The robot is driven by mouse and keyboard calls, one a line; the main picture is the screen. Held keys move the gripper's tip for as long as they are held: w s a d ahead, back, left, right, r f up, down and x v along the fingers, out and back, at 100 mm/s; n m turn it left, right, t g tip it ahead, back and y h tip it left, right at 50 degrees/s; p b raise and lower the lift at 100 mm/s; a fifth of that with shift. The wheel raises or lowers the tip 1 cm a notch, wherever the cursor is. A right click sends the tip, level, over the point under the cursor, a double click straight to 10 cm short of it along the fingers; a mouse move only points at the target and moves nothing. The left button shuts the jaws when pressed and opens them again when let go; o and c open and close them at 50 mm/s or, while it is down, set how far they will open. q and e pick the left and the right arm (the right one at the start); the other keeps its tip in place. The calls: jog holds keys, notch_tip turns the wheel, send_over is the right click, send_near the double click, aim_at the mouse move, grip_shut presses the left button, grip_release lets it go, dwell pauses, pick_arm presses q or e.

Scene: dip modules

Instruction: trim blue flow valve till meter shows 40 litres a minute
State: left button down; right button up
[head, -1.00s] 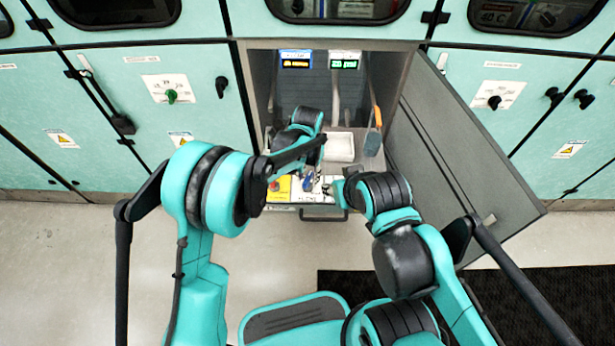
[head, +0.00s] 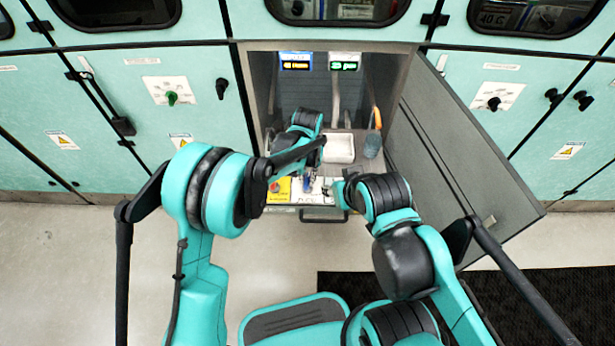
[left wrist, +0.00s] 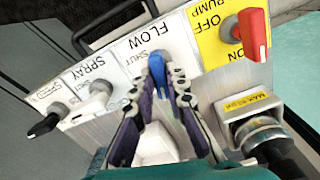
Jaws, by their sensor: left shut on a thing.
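The blue flow valve (left wrist: 157,68) stands on the white plate marked FLOW in the left wrist view. My left gripper (left wrist: 160,84) is shut on it, one purple-padded finger on each side. In the head view my left gripper (head: 308,183) is low over the control panel, partly hidden by its own arm. The blue-labelled meter (head: 296,65) at the back of the cabinet shows yellow digits, too small to read surely. My right gripper (head: 337,187) is near the panel's right side; its fingers are mostly hidden.
A red pump knob (left wrist: 254,36) on a yellow plate, a grey spray knob (left wrist: 98,93) and a black speed knob (left wrist: 45,125) flank the valve. A second meter (head: 344,65) shows green digits. A white tub (head: 340,148) stands behind the panel. The open grey door (head: 450,160) bounds the right.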

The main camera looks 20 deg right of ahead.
aim_at(307, 179)
pick_arm(q)
jog(key=c, duration=1.5)
grip_release()
jog(key=shift+c, duration=0.2)
notch_tip(307, 179, up, 12)
